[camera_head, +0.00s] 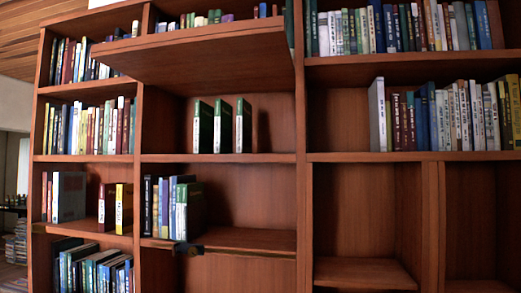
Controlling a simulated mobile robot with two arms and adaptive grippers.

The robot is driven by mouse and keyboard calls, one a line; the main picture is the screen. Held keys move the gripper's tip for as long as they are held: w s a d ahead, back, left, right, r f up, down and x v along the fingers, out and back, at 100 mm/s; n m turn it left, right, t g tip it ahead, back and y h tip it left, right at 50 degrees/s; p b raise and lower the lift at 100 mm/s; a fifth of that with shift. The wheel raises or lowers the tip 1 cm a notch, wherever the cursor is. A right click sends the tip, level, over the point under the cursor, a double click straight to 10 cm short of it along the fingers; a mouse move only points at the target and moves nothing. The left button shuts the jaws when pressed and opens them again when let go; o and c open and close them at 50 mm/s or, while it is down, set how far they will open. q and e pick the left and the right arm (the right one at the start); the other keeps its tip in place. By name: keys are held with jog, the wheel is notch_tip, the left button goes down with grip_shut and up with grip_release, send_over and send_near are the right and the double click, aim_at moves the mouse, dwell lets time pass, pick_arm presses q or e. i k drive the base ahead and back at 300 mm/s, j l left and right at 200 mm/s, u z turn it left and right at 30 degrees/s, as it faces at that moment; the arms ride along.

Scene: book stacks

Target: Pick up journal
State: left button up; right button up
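Three dark green volumes with white spines stand upright and slightly apart in the middle compartment: the left one (203,127), the middle one (223,127) and the right one (243,126). They look like journals, but I cannot read their spines or tell which one is the task's journal. A wooden panel (205,57) sticks out, raised, above this compartment. Neither of my grippers is in view.
The bookcase's middle shelf (270,158) has bare space right of the green volumes. Below, several books (163,207) lean together at the left, beside a small dark fitting (188,248) on the shelf edge. Right, lower compartments (365,215) are empty. Other shelves hold book rows (455,115).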

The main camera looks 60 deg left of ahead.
aim_at(204, 113)
jog(key=u, duration=2.1)
